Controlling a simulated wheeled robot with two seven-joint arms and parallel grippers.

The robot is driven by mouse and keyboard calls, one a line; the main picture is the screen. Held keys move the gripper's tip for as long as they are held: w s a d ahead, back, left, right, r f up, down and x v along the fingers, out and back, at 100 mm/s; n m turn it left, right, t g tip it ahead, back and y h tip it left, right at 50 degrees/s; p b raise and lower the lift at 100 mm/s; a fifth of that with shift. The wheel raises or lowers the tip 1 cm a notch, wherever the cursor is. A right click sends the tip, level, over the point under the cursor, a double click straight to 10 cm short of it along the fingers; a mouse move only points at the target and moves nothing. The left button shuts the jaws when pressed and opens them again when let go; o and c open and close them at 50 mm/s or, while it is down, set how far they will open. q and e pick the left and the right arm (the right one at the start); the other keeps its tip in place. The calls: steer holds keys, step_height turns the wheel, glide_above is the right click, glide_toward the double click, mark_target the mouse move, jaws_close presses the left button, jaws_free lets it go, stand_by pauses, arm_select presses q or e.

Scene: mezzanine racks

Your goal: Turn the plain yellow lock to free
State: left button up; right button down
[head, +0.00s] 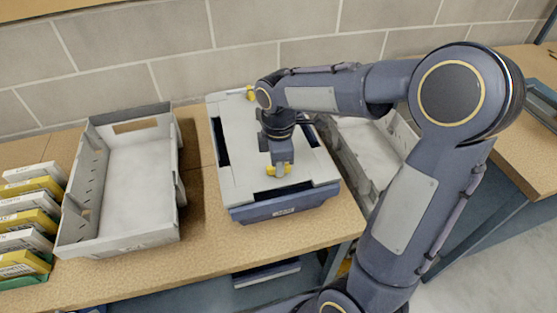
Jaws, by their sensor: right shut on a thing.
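A lidded box (240,187) with a pale grey top and a dark blue body stands on the wooden bench. A yellow lock (286,168) sits near the front edge of its lid. My right gripper (279,169) points down at this lock and is shut on it, hiding most of it. Another yellow lock (250,92) shows at the back edge of the lid. I cannot tell from this view which way the held lock is turned. My left gripper is not in view.
An empty grey tray (135,190) stands left of the box, and another pale tray (365,150) stands right of it, partly behind my right arm. Several white and yellow cartons (28,220) line the far left. A block wall (180,50) closes the back.

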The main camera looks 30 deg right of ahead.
steer(key=shift+n, duration=0.6)
steer(key=c, duration=1.4)
jaws_free()
step_height(320, 180, up, 8)
steer(key=shift+f, duration=0.1)
